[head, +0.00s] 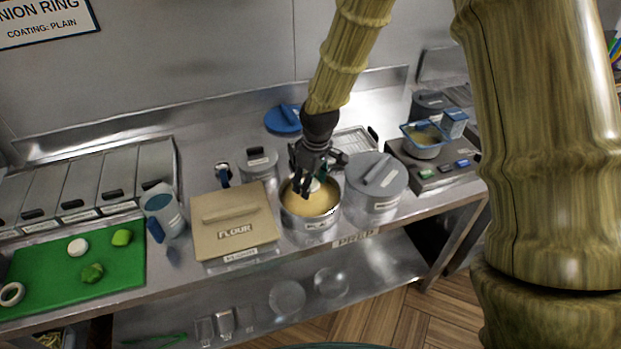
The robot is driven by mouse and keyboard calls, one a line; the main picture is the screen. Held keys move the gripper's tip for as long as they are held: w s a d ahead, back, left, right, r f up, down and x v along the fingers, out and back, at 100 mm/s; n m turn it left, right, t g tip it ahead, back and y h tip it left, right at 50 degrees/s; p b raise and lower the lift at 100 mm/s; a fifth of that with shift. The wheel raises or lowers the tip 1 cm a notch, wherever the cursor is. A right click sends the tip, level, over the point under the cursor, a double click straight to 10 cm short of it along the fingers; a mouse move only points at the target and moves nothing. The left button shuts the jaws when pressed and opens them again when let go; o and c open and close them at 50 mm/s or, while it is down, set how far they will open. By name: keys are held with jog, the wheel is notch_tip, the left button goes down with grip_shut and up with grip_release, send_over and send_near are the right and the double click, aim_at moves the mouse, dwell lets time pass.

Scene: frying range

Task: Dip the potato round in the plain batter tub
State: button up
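The open metal tub (291,210) on the prep counter holds yellowish batter (318,203). Its front label is partly readable and seems to begin "PLA". My gripper (310,186) points down over this tub, with its fingers at the mouth. A small pale piece (315,184), which looks like the potato round, shows between the fingers. The fingers hide part of it, and I cannot tell whether it touches the batter.
A lidded flour bin (235,218) stands left of the tub and a lidded grey pot (376,182) close on its right. A lidded canister (258,163) is behind. A green board (50,272) with several pieces lies far left. A scale (440,172) with a blue-rimmed container stands right.

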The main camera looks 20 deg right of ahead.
aim_at(310, 207)
jog(key=shift+s+f+b, duration=0.2)
jog(key=shift+f+b, duration=0.1)
jog(key=shift+f, duration=0.5)
jog(key=shift+w+f+b, duration=0.1)
jog(key=shift+f+b, duration=0.25)
jog(key=shift+f, duration=0.5)
jog(key=shift+f+b, duration=1)
jog(key=shift+f, duration=1.25)
jog(key=shift+a+f+p, duration=0.1)
jog(key=shift+a+p, duration=0.2)
jog(key=shift+d, duration=0.1)
jog(key=shift+d, duration=0.55)
jog(key=shift+a+p, duration=0.35)
jog(key=shift+a, duration=0.3)
jog(key=shift+d, duration=0.35)
